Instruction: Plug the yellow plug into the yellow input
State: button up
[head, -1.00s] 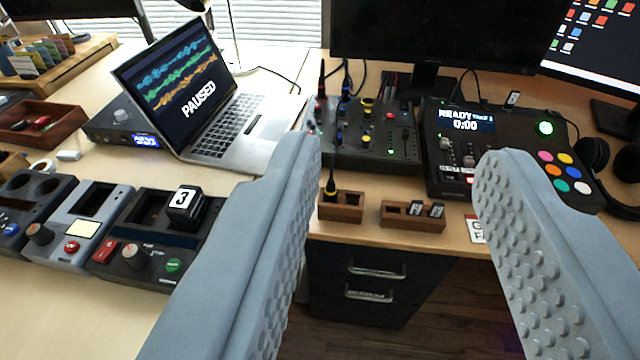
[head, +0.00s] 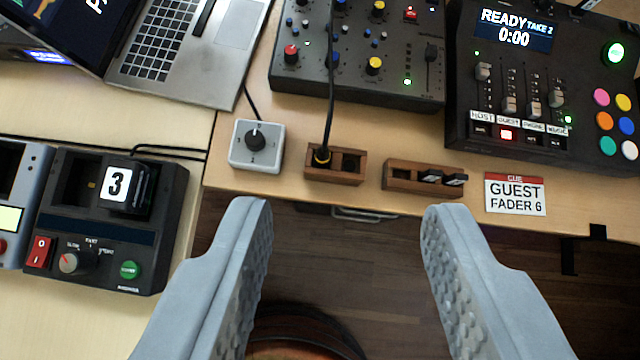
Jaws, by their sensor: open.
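The yellow plug (head: 322,156) stands upright in the left hole of a small wooden block (head: 347,178) at the desk's front edge. Its black cable runs up over the dark mixer (head: 355,90). The mixer carries yellow, red and blue round parts; I cannot tell whether any is the yellow input, and its far side is cut off by the top of the view. My gripper (head: 345,208) is open and empty, its two ridged grey fingers wide apart. The fingertips are lower in the picture than the wooden block, with the plug between them in left-right position.
A grey knob box (head: 257,146) sits left of the block. Right of it are a wooden holder with black cards (head: 400,182), a GUEST FADER 6 card (head: 515,200) and a console (head: 500,130). A laptop (head: 190,50) and a dark device (head: 110,225) are at left.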

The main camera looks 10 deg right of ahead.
aim_at(324, 148)
jog(key=w+f+n+g, duration=0.1)
jog(key=w+f+g, duration=0.7)
jog(key=w, duration=0.3)
jog(key=shift+w+d+n+g, duration=0.2)
jog(key=shift+w+n+g, duration=0.1)
jog(key=shift+w+g, duration=0.1)
notch_tip(324, 148, down, 12)
jog(key=shift+f, duration=0.1)
dwell(0.5)
jog(key=shift+a+f, duration=0.2)
jog(key=shift+f, duration=1.1)
jog(key=shift+a+f, duration=0.2)
jog(key=shift+f, duration=1.1)
